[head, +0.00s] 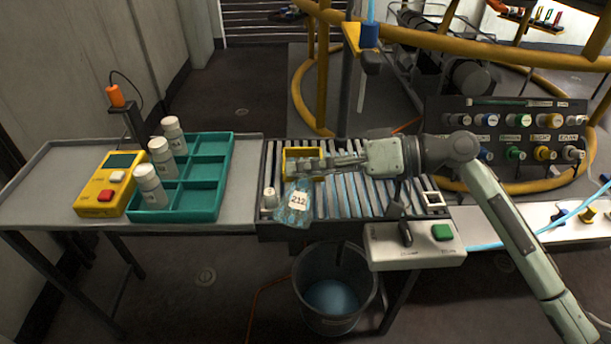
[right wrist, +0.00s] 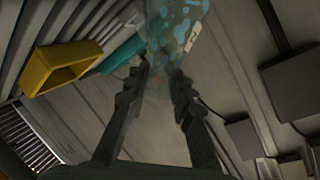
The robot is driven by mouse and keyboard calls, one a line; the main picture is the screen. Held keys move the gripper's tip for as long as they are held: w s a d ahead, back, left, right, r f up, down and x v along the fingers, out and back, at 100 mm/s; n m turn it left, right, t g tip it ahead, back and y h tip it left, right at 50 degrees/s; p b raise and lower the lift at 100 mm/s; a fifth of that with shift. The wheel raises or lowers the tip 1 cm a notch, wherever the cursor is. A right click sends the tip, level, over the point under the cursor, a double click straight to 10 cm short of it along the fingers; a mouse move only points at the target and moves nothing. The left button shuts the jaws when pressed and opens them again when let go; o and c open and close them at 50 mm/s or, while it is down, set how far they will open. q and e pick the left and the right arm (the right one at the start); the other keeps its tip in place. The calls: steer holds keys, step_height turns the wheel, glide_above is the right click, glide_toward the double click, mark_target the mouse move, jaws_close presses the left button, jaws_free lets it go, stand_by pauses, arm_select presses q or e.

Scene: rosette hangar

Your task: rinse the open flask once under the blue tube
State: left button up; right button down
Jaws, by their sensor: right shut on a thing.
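The flask (head: 294,214) is clear with blue patches and a white label reading 212. My right gripper (head: 304,166) is shut on its upper part and holds it at the front edge of the roller conveyor, wide end down. In the right wrist view the flask (right wrist: 174,32) stands out beyond my right gripper's fingertips (right wrist: 160,78). The flask's mouth is hidden by the fingers. A blue tube (head: 370,12) comes down to a blue fitting with a dark end, at the back right, apart from the flask. My left gripper is not in view.
A small white cap-like piece (head: 269,198) stands on the rollers (head: 345,200) left of the flask. A yellow box (head: 288,165) lies behind my gripper. A bucket (head: 336,325) with blue liquid stands below. A teal rack (head: 217,180) with white bottles and a yellow device (head: 98,199) stand left.

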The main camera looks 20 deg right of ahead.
steer(key=shift+n, duration=0.3)
steer(key=shift+r+h, duration=0.3)
steer(key=shift+r, duration=0.1)
step_height(320, 180, up, 3)
steer(key=shift+f+n+t+h+p, duration=0.2)
steer(key=shift+n+t+h+p, duration=0.35)
steer(key=shift+n, duration=0.65)
step_height(320, 180, up, 2)
steer(key=shift+n+t+h+p, duration=0.3)
steer(key=shift+n+t+h, duration=0.15)
steer(key=shift+n, duration=0.35)
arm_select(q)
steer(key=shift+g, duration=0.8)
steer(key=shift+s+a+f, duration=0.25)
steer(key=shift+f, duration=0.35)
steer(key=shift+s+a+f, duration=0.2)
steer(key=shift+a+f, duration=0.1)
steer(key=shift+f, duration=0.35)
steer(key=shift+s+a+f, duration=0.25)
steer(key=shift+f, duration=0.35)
arm_select(e)
steer(key=shift+r+n+t+h, duration=0.3)
steer(key=shift+r+n+h, duration=0.1)
steer(key=shift+r+n, duration=0.45)
